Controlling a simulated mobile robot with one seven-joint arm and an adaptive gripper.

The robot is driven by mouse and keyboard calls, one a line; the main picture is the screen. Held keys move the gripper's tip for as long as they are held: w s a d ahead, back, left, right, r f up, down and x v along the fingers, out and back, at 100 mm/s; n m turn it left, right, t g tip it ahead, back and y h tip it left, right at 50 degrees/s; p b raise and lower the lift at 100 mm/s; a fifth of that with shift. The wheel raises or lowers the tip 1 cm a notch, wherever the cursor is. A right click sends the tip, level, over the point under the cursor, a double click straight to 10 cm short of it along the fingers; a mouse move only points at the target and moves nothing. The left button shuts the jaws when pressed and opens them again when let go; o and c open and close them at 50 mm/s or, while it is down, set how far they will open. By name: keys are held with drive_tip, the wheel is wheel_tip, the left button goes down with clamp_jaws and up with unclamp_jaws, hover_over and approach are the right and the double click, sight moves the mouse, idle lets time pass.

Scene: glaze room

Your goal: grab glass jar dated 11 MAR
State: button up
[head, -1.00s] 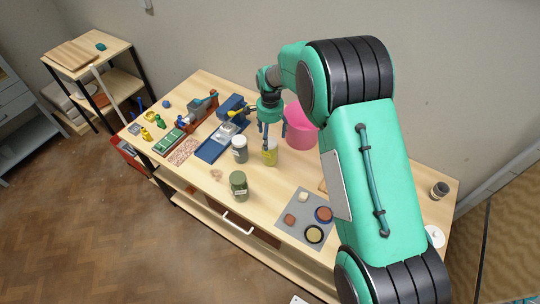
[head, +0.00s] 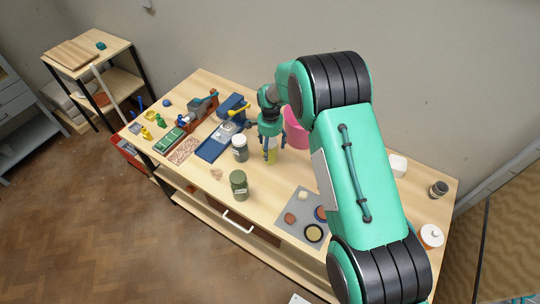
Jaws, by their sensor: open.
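Three jars stand upright on the wooden workbench (head: 215,188). One with yellow contents (head: 271,154) is partly hidden by my gripper. A grey jar with a white lid (head: 240,149) stands just left of it, and a green jar (head: 239,185) stands nearer the front edge. Their labels are too small to read, so I cannot tell which is dated 11 MAR. My gripper (head: 271,150) points down over the yellow jar, with its open fingers on either side of it. I cannot tell whether they touch it.
A pink bucket (head: 296,130) stands close behind my gripper. A grey mat (head: 290,224) with several small pieces lies front right. A white lidded pot (head: 431,236) and a dark jar (head: 439,189) stand at the right.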

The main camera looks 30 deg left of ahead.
sight(270, 155)
drive_tip(key=shift+f, duration=0.35)
drive_tip(key=shift+f, duration=0.15)
drive_tip(key=shift+f+p, duration=0.5)
drive_tip(key=shift+f, duration=1.95)
drive_tip(key=c, duration=1.9)
drive_tip(key=shift+r, duration=0.15)
drive_tip(key=shift+c, duration=0.2)
